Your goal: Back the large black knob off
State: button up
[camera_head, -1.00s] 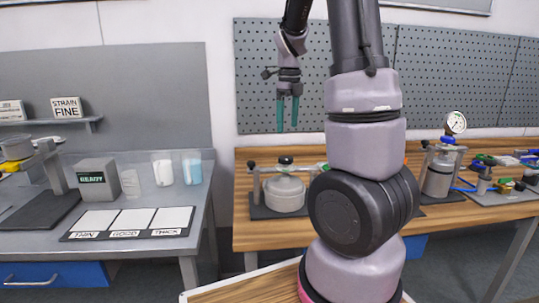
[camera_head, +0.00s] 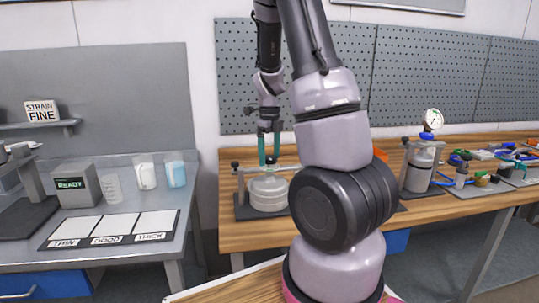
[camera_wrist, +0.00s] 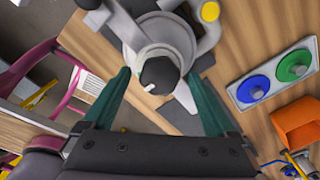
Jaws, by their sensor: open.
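The large black knob (camera_wrist: 158,76) shows in the wrist view with a white mark on its face. It sits on the round pale vessel (camera_head: 269,192), which stands in a grey clamp frame on a dark base (camera_head: 243,211) on the wooden bench. My gripper (camera_head: 268,160) is open, its teal fingers pointing down over the vessel in the head view. In the wrist view its fingertips lie on either side of the knob, with gaps visible. I cannot tell whether the tips are level with it. In the head view the knob is largely hidden between the fingers.
A yellow-ended part (camera_wrist: 210,11) of the frame is near the vessel. A plate with a blue knob (camera_wrist: 253,88) and a green knob (camera_wrist: 293,66) lies to the right, near an orange bin (camera_wrist: 300,124). A gauge-topped canister (camera_head: 420,165) stands farther right.

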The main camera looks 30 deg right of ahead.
jog(key=c, duration=1.4)
